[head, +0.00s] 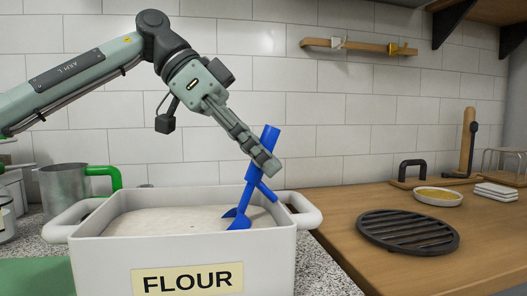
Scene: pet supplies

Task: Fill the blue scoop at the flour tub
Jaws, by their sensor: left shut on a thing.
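A white tub (190,250) labelled FLOUR stands at the front left on the speckled counter. Pale flour (165,220) fills it to a little below the rim. My left gripper (266,163) is shut on the blue scoop (262,150) by its handle, above the right part of the tub. The scoop tilts, with its lower end (238,220) down at the flour surface. I cannot tell how deep it sits or whether it holds flour. My right gripper is not in view.
A metal cup with a green handle (62,188) stands behind the tub at left. A dark round trivet (407,231) lies on the wooden counter (345,205) at right. A small dish (438,196) and white stacked pieces (495,192) are farther back. A rail with hooks (358,46) is on the wall.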

